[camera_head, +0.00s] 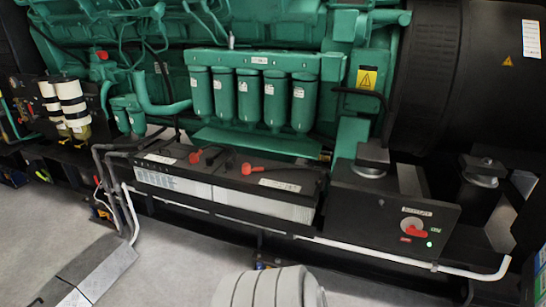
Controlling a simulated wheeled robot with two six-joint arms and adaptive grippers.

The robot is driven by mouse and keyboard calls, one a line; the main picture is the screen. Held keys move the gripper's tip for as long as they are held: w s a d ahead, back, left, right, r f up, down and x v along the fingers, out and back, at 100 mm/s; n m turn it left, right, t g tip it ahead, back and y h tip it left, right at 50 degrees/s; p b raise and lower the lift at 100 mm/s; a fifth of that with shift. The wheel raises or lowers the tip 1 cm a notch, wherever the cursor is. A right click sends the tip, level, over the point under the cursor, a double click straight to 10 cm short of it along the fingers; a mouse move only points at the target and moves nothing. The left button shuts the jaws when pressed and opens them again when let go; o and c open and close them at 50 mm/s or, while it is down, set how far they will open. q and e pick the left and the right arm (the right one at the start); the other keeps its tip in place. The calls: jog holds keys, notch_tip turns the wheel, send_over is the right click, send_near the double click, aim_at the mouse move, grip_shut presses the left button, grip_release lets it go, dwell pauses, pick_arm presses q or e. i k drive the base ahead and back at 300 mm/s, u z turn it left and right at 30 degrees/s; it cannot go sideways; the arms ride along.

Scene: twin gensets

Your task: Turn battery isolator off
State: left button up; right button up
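The battery isolator (412,228) is a red rotary switch on the sloping front of a black box (370,208), right of centre. A small label sits above it and green "ON" lettering is at its right. A small green lamp (430,244) is lit below right of the knob. A red label lies just under the knob. The exact angle of the knob is too small to tell. Neither of my grippers is in view, and nothing touches the switch.
Left of the box lie grey batteries (225,196) with black tops and red terminal caps. A white pipe (370,250) runs along the front below the box. The green engine (265,85) stands behind. Grey floor (180,255) is open in front.

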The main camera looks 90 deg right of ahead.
aim_at(412, 230)
jog(key=z, duration=3.95)
